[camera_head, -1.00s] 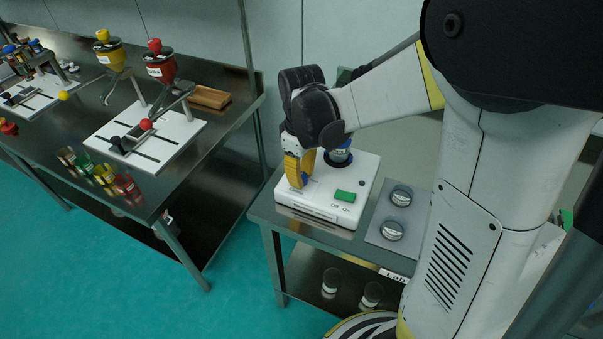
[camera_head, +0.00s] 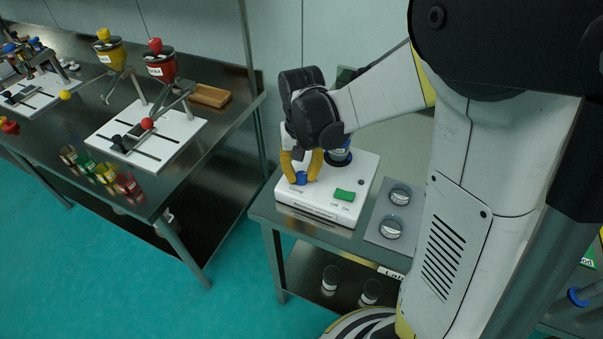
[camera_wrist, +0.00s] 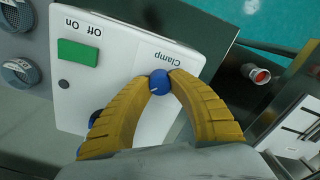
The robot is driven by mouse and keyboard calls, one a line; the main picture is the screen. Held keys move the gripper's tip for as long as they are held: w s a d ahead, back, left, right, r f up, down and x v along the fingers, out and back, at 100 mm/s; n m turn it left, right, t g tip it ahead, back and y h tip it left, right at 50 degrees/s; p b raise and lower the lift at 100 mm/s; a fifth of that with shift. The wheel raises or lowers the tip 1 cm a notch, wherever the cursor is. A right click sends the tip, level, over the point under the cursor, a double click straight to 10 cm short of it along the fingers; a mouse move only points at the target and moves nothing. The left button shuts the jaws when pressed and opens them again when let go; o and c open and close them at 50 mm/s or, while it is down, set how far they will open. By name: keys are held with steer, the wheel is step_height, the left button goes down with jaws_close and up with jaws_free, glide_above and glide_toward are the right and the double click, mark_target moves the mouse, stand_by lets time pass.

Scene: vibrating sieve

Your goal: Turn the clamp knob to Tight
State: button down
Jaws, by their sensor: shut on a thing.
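The clamp knob (camera_wrist: 159,82) is a small blue knob with a white mark on top, beside the word "Clamp" on the white sieve base. My gripper (camera_wrist: 160,80) has yellow fingers, and their tips close on the knob from both sides. In the head view the blue knob (camera_head: 301,178) shows between the fingertips of my gripper (camera_head: 301,177), at the front left of the white base (camera_head: 325,212). A blue part of the sieve (camera_head: 339,156) stands behind the gripper, partly hidden. Which setting the knob points to cannot be read.
A green On/Off switch (camera_head: 344,194) sits on the base right of the knob. A grey plate with two round sieves (camera_head: 390,228) lies to the right. A separate bench (camera_head: 215,150) with red and yellow funnel stands is at the left, across a floor gap.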

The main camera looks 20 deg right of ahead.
mark_target(301, 175)
steer(key=shift+m, duration=1.5)
steer(key=c, duration=1.1)
jaws_free()
steer(key=shift+c, duration=0.2)
step_height(301, 175, up, 12)
